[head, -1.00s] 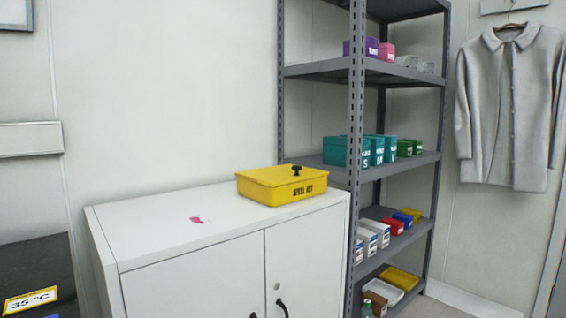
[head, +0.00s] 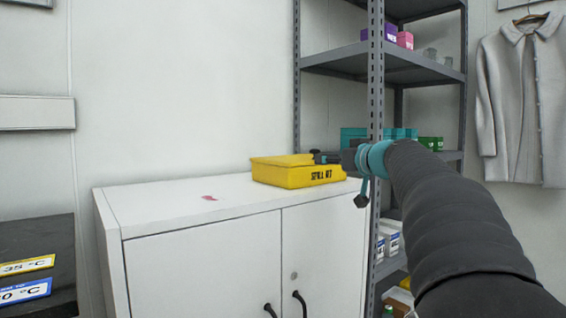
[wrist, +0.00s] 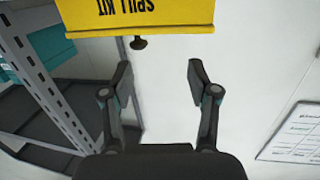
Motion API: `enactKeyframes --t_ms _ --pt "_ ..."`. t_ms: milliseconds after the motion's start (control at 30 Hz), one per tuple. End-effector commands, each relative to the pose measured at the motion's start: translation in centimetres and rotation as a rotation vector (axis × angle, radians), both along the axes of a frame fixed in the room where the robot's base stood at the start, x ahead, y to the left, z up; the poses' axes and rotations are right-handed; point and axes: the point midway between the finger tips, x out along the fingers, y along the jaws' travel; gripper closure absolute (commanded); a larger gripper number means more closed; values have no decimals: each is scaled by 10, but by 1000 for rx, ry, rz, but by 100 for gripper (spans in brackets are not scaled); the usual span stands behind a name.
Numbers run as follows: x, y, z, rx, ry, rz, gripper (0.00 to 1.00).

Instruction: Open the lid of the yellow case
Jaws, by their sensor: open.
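The yellow case (head: 290,178), marked SPILL KIT, sits on top of the white cabinet, and its lid appears shut. In the wrist view the case (wrist: 140,14) shows upside down at the top edge, with the black knob (wrist: 138,43) of its lid projecting from it. My gripper (wrist: 159,68) is open and empty, its two fingers apart, with the knob just beyond the fingertips and a little left of midway between them. In the head view my gripper (head: 322,157) is at the right end of the lid and hides the knob.
The white cabinet (head: 235,222) has free top room left of the case, apart from a small pink mark (head: 209,198). A grey metal shelf (head: 376,70) with teal boxes (head: 354,137) stands close behind and right. A coat (head: 512,100) hangs at far right.

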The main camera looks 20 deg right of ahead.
Motion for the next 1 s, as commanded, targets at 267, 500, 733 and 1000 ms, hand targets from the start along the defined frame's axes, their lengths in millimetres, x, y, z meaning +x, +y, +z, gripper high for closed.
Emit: enactKeyframes --t_ms 267,500,733,1000 --pt "16 -36 15 -28 -92 -34 40" --pt "52 -30 14 -28 -90 -32 40" --pt "93 -24 14 -27 -89 -31 40" --pt "133 -20 17 -26 -89 -34 40"
